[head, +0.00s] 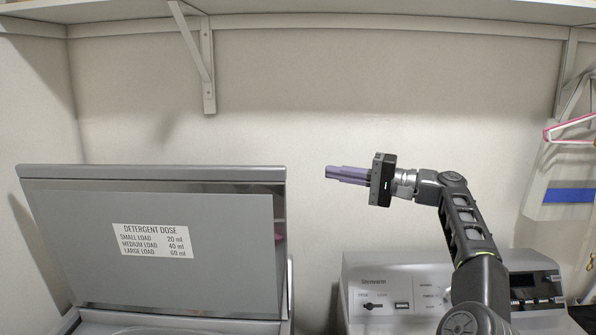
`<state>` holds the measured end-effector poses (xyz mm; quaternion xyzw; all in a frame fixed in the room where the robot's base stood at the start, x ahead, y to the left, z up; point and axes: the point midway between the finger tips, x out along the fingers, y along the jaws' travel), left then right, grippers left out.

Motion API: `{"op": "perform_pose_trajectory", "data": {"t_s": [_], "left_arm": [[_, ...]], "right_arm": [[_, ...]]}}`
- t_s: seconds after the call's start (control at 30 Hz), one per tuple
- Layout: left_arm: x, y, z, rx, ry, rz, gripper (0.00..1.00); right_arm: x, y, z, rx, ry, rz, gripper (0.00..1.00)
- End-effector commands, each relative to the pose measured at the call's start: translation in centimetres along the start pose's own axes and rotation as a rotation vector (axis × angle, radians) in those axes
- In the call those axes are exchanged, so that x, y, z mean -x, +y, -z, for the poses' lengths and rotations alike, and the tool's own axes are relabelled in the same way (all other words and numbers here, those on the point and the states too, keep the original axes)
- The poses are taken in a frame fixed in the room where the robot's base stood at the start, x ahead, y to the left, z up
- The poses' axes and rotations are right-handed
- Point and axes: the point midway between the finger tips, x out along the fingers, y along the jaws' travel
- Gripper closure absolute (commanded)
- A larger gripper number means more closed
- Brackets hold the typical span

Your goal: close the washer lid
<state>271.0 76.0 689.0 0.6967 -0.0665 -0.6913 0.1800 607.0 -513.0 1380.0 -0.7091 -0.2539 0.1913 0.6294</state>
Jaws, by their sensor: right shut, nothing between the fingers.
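The grey washer lid (150,271) stands raised on the left of the head view, with a white detergent dose label on its face. The washer's top rim and the dark edge of its opening show just below it, cut off by the bottom of the picture. My right gripper (335,174) is shut and empty. Its purple fingers point left, apart from the lid, a little to the right of its upper right corner and about level with its top edge. My left gripper is not in view.
A second machine with a grey control panel (400,288) stands at the lower right, behind my right arm. A shelf with a bracket (207,70) runs along the top. A pink hanger (570,128) hangs at the right edge. The wall between lid and gripper is bare.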

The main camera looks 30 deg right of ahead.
Motion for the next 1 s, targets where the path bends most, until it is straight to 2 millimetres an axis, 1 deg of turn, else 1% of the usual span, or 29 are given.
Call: {"op": "perform_pose_trajectory", "data": {"t_s": [0.27, 0.43, 0.57, 0.67, 0.9, 0.93, 1.0], "left_arm": [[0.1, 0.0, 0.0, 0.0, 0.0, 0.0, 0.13], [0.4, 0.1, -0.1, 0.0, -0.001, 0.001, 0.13], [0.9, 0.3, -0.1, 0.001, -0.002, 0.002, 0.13], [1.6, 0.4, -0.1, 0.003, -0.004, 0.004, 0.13], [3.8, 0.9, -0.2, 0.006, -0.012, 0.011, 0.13], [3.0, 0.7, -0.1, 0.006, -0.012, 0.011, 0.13], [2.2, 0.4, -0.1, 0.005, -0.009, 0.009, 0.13]], "right_arm": [[-0.2, 0.0, 0.0, 0.0, 0.0, -0.001, 1.0], [-1.4, -0.1, 0.0, 0.0, 0.0, 0.0, 1.0], [-3.3, -0.2, 0.0, -0.001, -0.003, -0.001, 1.0], [-5.2, -0.3, -0.1, -0.002, -0.004, 0.0, 1.0], [-10.5, -0.4, -0.1, -0.003, -0.005, 0.0, 1.0], [-10.1, 0.1, -0.3, -0.001, 0.001, -0.002, 1.0], [-9.6, 0.3, -1.0, 0.001, 0.002, -0.003, 1.0]]}}
